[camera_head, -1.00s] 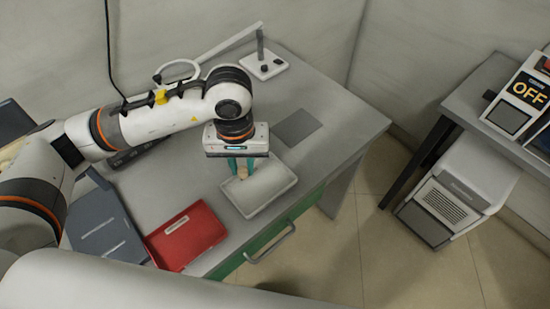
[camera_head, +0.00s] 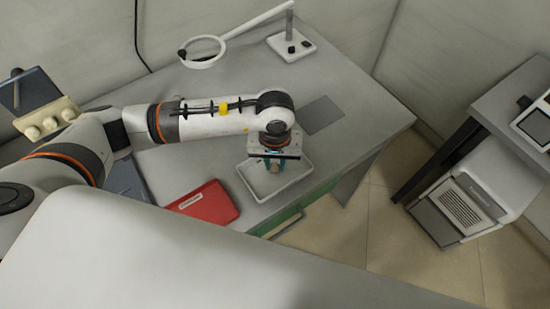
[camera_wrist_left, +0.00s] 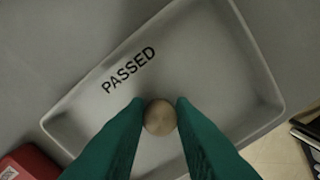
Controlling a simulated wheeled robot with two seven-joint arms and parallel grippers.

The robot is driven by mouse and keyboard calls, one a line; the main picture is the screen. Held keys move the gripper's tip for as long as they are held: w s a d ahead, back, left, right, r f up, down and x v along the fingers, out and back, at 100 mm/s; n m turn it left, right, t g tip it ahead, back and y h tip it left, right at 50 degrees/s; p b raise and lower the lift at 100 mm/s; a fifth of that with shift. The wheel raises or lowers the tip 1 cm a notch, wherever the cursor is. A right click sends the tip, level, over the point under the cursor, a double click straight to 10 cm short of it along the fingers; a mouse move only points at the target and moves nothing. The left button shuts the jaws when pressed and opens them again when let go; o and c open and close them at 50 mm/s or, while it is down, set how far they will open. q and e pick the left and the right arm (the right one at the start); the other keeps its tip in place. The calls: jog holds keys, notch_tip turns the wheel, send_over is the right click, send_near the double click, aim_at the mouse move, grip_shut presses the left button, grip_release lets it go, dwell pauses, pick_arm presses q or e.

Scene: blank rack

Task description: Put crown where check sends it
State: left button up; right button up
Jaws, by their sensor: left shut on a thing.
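The crown (camera_wrist_left: 160,117) appears as a small rounded beige piece between the green fingers of my left gripper (camera_wrist_left: 161,103) in the left wrist view. My left gripper is shut on it. In the head view the gripper (camera_head: 274,167) points down over a white tray (camera_head: 262,190), with the crown (camera_head: 275,169) at its fingertips. The tray (camera_wrist_left: 92,112) bears the word PASSED in the wrist view, and the crown is over its inside. I cannot tell whether the crown touches the tray floor. My right gripper is not in view.
A red tray (camera_head: 207,204) lies left of the white tray, with a dark grey tray (camera_head: 128,182) beyond it. A ring magnifier (camera_head: 203,52), a small post stand (camera_head: 291,46) and a grey pad (camera_head: 323,114) are farther back. A side table (camera_head: 490,105) stands right.

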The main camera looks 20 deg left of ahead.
aim_at(275, 164)
pick_arm(q)
jog(key=shift+f, duration=0.2)
jog(key=o, duration=0.9)
jog(key=shift+o, duration=0.2)
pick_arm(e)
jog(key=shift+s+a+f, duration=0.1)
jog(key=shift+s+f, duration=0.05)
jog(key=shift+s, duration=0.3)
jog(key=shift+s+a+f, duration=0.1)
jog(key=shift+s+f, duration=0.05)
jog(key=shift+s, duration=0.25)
pick_arm(q)
jog(key=shift+r, duration=0.15)
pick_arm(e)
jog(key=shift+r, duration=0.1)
pick_arm(q)
jog(key=shift+r, duration=0.6)
notch_tip(275, 164, up, 11)
jog(key=b, duration=0.1)
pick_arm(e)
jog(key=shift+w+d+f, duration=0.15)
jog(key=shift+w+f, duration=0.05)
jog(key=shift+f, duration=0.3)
